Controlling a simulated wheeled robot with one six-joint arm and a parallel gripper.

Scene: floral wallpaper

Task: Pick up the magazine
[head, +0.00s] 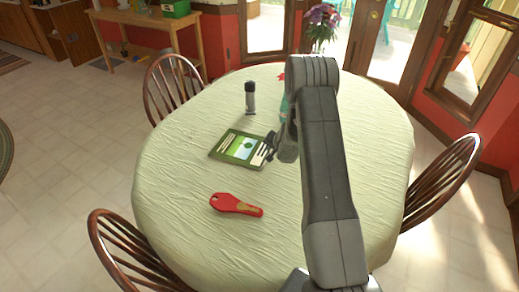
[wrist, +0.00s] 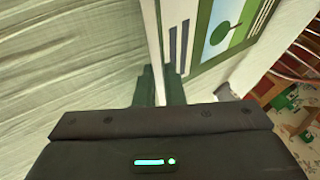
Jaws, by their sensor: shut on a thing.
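The magazine (head: 238,148) has a dark green border and a picture of a green tree. In the head view it is near the middle of the table, and my gripper (head: 270,146) is at its right edge. In the wrist view the magazine (wrist: 206,38) rises between my gripper's fingers (wrist: 160,85), which are shut on its edge. From the head view I cannot tell whether it is clear of the cloth. My arm hides part of the table to the right.
A round table (head: 175,185) with a pale cloth bears a red paddle-shaped object (head: 236,205) in front and a dark-capped bottle (head: 250,98) behind. A green object (head: 284,106) is partly hidden by my arm. Purple flowers (head: 322,22) stand at the back. Wooden chairs (head: 172,85) surround the table.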

